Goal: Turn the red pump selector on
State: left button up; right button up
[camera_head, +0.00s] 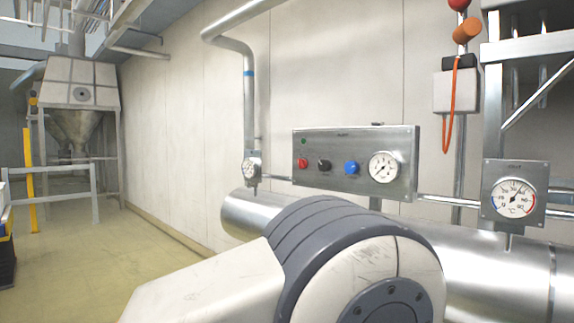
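The red pump selector (303,163) is a small round knob at the left of a grey metal control panel (340,142). Its exact setting is too small to tell. A small green lamp or dot (304,141) sits above it. To its right on the panel are a black knob (324,165), a blue knob (351,168) and a round white gauge (383,167). My white and grey arm link fills the lower middle of the view, in front of the pipe and below the panel. Neither gripper shows.
A large metal pipe (480,275) runs below the panel. A temperature dial (513,198) stands at right and a smaller gauge (251,168) at left. An orange cord (447,115) hangs at upper right. The floor (100,262) at left is clear, with a railing (60,170) behind.

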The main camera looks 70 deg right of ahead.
aim_at(303, 163)
jog(key=z, duration=0.55)
jog(key=i, duration=1)
jog(key=z, duration=0.85)
